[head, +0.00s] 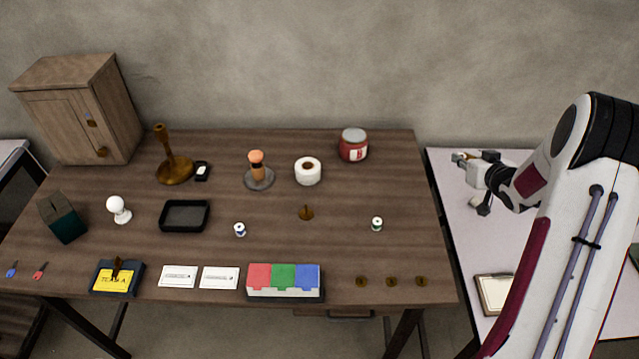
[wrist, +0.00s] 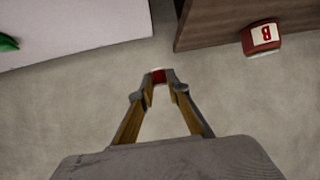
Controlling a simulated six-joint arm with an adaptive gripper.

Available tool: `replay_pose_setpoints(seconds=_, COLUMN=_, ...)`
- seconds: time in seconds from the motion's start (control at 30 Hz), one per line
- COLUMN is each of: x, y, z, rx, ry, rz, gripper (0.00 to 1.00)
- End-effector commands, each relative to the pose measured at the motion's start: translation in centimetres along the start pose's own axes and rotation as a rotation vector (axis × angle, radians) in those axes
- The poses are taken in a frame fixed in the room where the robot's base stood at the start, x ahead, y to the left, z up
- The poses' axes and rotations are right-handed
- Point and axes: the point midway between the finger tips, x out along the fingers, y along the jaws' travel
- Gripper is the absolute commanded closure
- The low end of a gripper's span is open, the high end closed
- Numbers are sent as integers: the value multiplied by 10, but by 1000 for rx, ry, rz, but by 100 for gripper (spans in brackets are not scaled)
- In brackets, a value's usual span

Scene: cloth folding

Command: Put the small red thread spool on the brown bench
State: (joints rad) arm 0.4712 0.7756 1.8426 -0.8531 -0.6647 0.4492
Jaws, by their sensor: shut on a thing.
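My gripper (wrist: 160,78) is shut on a small red thing, the red thread spool (wrist: 159,76), held between the fingertips in the wrist view. Only a little of the spool shows there. In the head view my gripper (head: 484,178) is at the right, by the white table, and I cannot make out the spool. The brown bench (head: 270,205) is the wide wooden table to the left of my gripper. Its edge also shows at the top right of the wrist view (wrist: 205,22). In that view the spool appears over the floor, apart from the bench.
A red jar (head: 353,146) stands at the bench's back right. A green-ended spool (head: 377,224) and a blue-ended spool (head: 239,230) stand on it. Several brass discs lie near the front right. The bench's right side has clear room. A white table (head: 455,215) stands right of the bench.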

Motion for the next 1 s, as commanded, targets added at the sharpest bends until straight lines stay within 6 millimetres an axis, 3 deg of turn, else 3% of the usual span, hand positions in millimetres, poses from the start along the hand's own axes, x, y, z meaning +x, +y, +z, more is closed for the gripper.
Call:
replay_pose_setpoints(seconds=0.03, x=0, y=-18, z=-4, rx=-22, ry=1, rz=-37, gripper=91)
replay_pose_setpoints(seconds=0.37, x=-14, y=-129, z=-13, rx=-155, ry=-2, rz=-287, gripper=91)
replay_pose_setpoints(seconds=0.7, x=-54, y=-236, z=3, rx=-301, ry=-5, rz=-560, gripper=91)
replay_pose_setpoints(seconds=0.9, x=-88, y=-282, z=24, rx=-381, ry=-6, rz=-710, gripper=91)
replay_pose_setpoints(seconds=1.0, x=-102, y=-294, z=36, rx=-408, ry=-7, rz=-763, gripper=91)
